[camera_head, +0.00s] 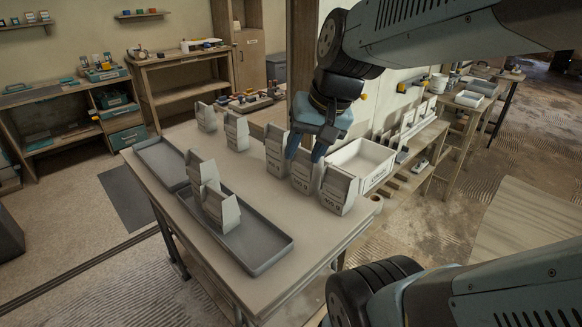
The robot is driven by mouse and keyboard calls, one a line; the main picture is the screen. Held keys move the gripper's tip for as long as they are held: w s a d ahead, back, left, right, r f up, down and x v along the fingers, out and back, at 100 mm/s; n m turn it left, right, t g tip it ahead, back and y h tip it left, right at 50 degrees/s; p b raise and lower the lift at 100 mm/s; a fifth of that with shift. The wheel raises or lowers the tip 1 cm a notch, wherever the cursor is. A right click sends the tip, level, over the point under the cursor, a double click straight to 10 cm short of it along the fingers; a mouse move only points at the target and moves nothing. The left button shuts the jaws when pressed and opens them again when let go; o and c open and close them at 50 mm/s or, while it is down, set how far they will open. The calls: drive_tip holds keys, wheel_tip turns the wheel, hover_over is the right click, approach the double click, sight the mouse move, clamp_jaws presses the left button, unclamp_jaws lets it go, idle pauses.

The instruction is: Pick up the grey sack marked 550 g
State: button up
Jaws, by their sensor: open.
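Several grey paper sacks with folded tops stand on the table. Three stand in a row near its right side: one at the back (275,158), a middle one (304,182) and a front one (338,198). Their printed marks are too small to read surely, so I cannot tell which is marked 550 g. My gripper (304,156) points down with its blue fingers open, at the top of the middle sack. One finger overlaps the back sack in the view. I cannot tell whether the fingers touch either sack. Nothing is held.
Two more sacks (206,118) (236,133) stand at the table's far side. Two sacks (222,213) (196,168) stand at the dark trays; the front tray (262,254) has free room, and the back tray (155,165) is mostly empty. A white box (376,180) stands right of the row.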

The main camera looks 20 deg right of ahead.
drive_tip(key=w+f+m+y, duration=0.4)
drive_tip(key=w+f+m, duration=0.1)
drive_tip(key=w+m, duration=0.15)
drive_tip(key=m+t+h, duration=0.1)
drive_tip(key=m+t, duration=0.7)
drive_tip(key=m, duration=1.4)
approach(307, 151)
drive_tip(key=shift+x, duration=5.1)
drive_tip(key=shift+d, duration=0.15)
clamp_jaws()
